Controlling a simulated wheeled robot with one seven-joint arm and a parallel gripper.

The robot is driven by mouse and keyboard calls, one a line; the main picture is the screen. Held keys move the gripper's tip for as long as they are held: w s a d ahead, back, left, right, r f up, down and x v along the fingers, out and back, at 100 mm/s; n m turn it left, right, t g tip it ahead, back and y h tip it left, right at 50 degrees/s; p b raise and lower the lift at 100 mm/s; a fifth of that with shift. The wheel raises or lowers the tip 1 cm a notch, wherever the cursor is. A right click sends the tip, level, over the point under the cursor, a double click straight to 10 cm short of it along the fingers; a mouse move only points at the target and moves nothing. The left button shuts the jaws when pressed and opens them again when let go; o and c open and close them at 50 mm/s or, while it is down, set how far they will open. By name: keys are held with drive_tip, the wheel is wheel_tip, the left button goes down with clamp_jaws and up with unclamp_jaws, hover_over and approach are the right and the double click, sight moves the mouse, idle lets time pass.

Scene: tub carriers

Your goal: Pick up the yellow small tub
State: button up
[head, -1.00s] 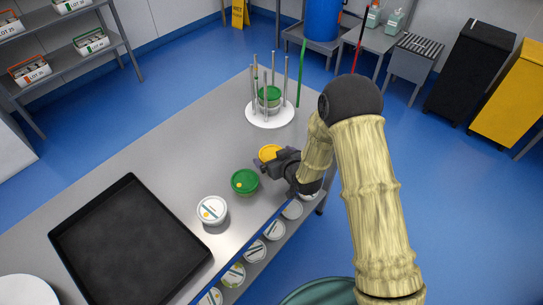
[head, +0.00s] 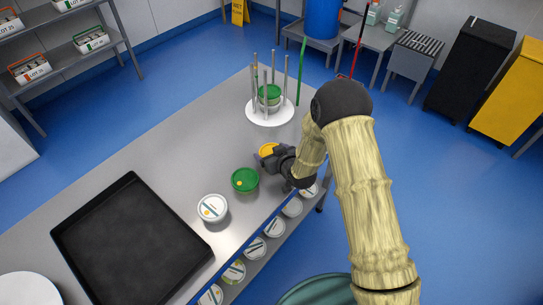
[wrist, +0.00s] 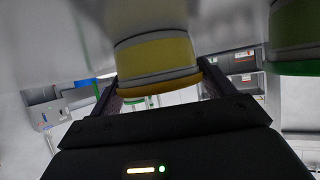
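The yellow small tub (head: 268,149) stands on the steel table near its right edge, partly hidden by my gripper (head: 268,160). In the wrist view, which looks upside down, the yellow tub (wrist: 155,55) fills the space at and between the fingertips. My gripper (wrist: 160,82) is open, with one finger on each side of the tub. I see no clear grip on it, and exact contact is hard to tell.
A green-lidded tub (head: 245,180) stands close beside the yellow one, and a white-lidded tub (head: 212,208) is nearer. A black tray (head: 130,245) lies at left. A white round carrier with upright rods (head: 270,113) holds a green-lidded tub at the far end.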

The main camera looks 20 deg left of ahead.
drive_tip(key=shift+r, duration=0.15)
drive_tip(key=shift+c, duration=0.5)
drive_tip(key=shift+r, duration=0.25)
wheel_tip(320, 180, up, 9)
drive_tip(key=shift+r+b, duration=0.15)
drive_tip(key=shift+b, duration=0.8)
